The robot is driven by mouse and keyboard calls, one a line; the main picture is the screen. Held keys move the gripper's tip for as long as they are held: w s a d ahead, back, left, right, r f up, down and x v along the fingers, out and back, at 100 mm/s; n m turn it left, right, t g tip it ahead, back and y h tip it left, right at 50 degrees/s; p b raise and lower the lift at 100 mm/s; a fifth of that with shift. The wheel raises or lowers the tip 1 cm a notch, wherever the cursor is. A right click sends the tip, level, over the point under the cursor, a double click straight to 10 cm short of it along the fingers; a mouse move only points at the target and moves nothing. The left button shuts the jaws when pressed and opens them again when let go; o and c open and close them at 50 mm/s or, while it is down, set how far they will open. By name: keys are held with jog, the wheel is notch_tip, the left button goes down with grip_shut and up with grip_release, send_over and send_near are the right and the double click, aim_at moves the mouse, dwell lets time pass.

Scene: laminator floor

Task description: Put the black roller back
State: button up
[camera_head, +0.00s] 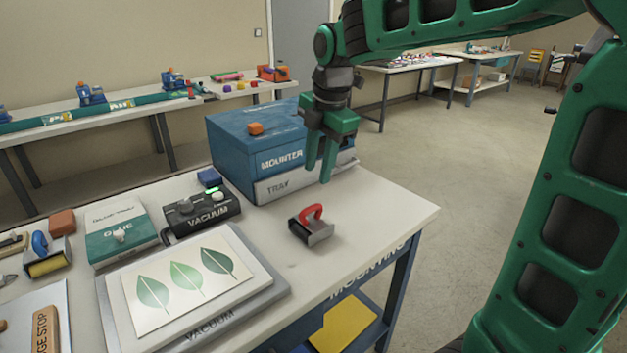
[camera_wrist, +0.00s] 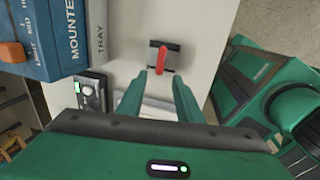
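A black roller with a red handle (camera_head: 312,224) sits on the right part of the white table. In the wrist view the roller (camera_wrist: 162,57) lies just beyond my fingertips, with its red handle lengthwise. My green gripper (camera_head: 321,176) hangs above the table in front of the blue mounter, pointing down, higher than the roller and apart from it. In the wrist view my gripper (camera_wrist: 160,75) shows two fingers spread with nothing between them. A second roller, yellow with a blue handle (camera_head: 46,258), lies at the left of the table.
The blue mounter box (camera_head: 235,150) with its grey tray (camera_head: 280,187) stands at the back. A black vacuum unit (camera_head: 200,214), a glue box (camera_head: 120,236) and a leaf print on a grey plate (camera_head: 275,294) fill the left. The table is clear around the roller.

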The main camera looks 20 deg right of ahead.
jog(key=s+d+f+m, duration=0.4)
jog(key=s+d+m, duration=0.8)
jog(key=s+m, duration=0.1)
jog(key=s+d+f+m+g, duration=0.1)
jog(key=s+d+f+m, duration=0.1)
jog(key=s+m, duration=0.5)
jog(key=s+d+f+m+g, duration=0.1)
jog(key=s+f+m, duration=0.3)
jog(key=s+m, duration=0.4)
jog(key=shift+s+d+f+h, duration=0.25)
jog(key=shift+s+d, duration=0.25)
jog(key=shift+d, duration=0.25)
